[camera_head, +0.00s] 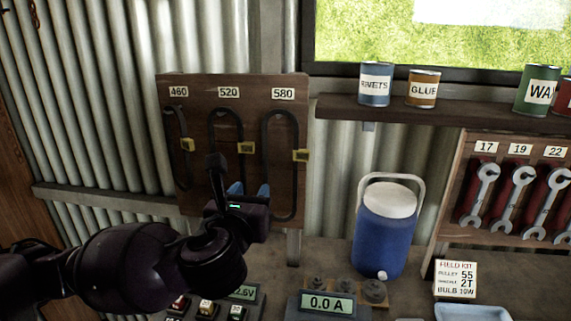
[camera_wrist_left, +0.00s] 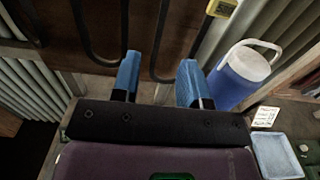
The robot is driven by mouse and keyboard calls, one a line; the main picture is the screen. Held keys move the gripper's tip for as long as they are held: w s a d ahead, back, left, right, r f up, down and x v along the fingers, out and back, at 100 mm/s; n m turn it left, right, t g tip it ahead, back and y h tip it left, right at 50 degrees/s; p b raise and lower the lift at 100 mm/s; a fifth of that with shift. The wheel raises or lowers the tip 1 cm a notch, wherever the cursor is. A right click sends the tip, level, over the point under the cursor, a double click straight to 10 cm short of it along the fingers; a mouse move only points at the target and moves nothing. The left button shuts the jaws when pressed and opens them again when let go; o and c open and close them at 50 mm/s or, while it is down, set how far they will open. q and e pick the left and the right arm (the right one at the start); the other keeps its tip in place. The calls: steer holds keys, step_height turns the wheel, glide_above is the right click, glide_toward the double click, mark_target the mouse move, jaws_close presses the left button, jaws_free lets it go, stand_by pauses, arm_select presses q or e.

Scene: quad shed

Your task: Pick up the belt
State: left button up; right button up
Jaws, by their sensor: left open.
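Three black looped belts hang on a brown board (camera_head: 290,95) at the back left: the 460 belt (camera_head: 170,145), the 520 belt (camera_head: 241,125) and the 580 belt (camera_head: 264,145), each with a yellow tag beside it. My left gripper (camera_head: 250,189) is open, its blue fingertips up in front of the board, over the low part between the 520 and 580 belts. In the left wrist view the gripper (camera_wrist_left: 161,79) has a strand of the 580 belt (camera_wrist_left: 161,40) showing between its fingers. I cannot tell how far behind the fingertips it lies. My right gripper is not in view.
A blue jug (camera_head: 382,235) with a white lid stands on the bench right of the board. A meter (camera_head: 328,304) and small boxes sit in front. A shelf (camera_head: 450,118) carries several cans. A wrench rack (camera_head: 450,185) and a card (camera_head: 456,279) are at right.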

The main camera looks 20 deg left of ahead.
mark_target(265, 169)
arm_select(q)
steer(key=shift+p+x, duration=0.3)
steer(key=shift+x, duration=5)
jaws_close()
